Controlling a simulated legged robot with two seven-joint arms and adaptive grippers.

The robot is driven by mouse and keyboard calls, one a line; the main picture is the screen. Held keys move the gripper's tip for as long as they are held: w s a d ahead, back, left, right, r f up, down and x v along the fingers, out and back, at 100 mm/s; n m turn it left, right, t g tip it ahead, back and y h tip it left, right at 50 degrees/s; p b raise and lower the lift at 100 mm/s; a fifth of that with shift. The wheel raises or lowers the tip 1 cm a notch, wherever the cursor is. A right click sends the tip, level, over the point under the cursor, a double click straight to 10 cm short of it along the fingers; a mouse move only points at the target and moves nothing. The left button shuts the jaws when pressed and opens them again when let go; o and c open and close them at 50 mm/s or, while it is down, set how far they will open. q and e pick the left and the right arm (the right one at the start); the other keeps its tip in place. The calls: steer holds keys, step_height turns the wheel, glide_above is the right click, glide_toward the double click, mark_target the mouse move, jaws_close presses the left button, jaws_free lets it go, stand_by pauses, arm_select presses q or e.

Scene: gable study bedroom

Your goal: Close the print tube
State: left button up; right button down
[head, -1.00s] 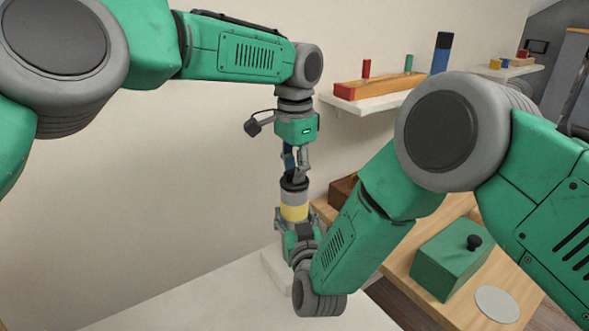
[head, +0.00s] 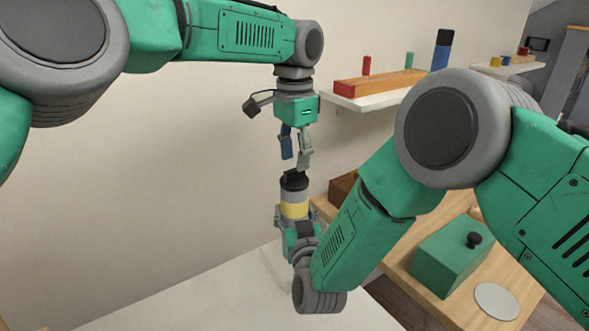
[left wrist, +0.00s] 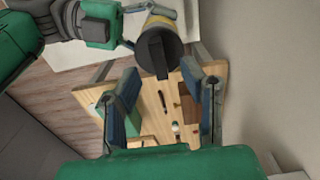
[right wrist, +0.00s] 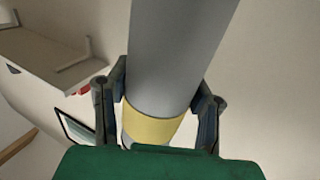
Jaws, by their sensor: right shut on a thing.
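The print tube is a grey cylinder with a yellow band (head: 295,210), held upright in the middle of the head view. A black cap (head: 294,181) with a raised bar sits at its top; the frames do not show how tightly. The cap (left wrist: 158,52) also shows in the left wrist view. My right gripper (right wrist: 160,105) is shut on the tube (right wrist: 175,50) around its grey body and yellow band. My left gripper (head: 296,158) is open and empty, just above the cap and apart from it. Its two fingers (left wrist: 165,105) are spread.
A wooden desk at the right holds a green box (head: 450,254) with a black knob and a pale round disc (head: 497,302). A wall shelf (head: 365,103) carries a wooden block with pegs and a blue bottle (head: 441,50). A white surface (head: 215,295) lies below, largely clear.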

arm_select(q)
step_height(320, 180, up, 8)
steer(key=shift+w, duration=0.15)
arm_select(e)
steer(key=shift+s+f, duration=0.25)
steer(key=shift+f, duration=0.1)
arm_select(q)
steer(key=shift+r, duration=0.1)
arm_select(e)
steer(key=c, duration=0.7)
jaws_free()
steer(key=shift+r, duration=0.25)
steer(key=shift+s+d, duration=0.1)
steer(key=shift+s, duration=0.15)
steer(key=s+d, duration=0.2)
steer(key=s, duration=0.9)
steer(key=shift+s+d+f, duration=0.1)
steer(key=shift+s, duration=0.1)
